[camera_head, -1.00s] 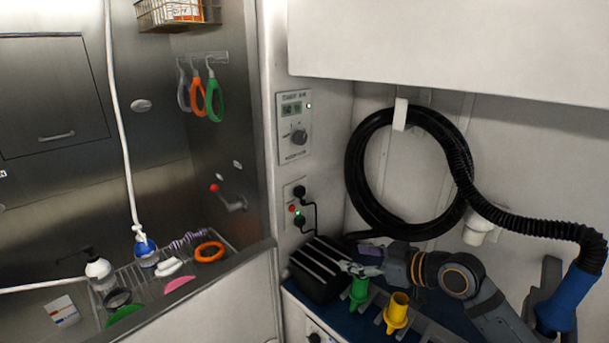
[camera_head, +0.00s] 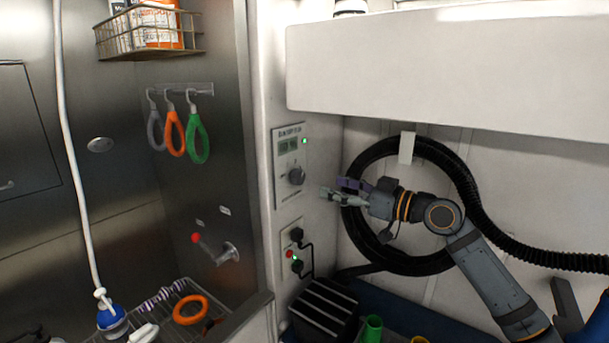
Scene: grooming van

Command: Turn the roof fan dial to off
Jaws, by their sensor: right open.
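A white wall panel (camera_head: 291,165) carries a small display, a green light and a round grey dial (camera_head: 297,176). Its lettering is too small to read surely. The dial's pointer position is not clear. My right gripper (camera_head: 335,190) is open and empty, a little right of and slightly below the dial, apart from it in the picture. Its fingers point left towards the panel. My left gripper is not in view.
An outlet plate (camera_head: 293,254) with black plugs and a cord sits below the panel. A coiled black hose (camera_head: 375,152) hangs behind my right arm. A white overhead cabinet (camera_head: 440,75) juts out above. A black slotted box (camera_head: 322,308) stands below.

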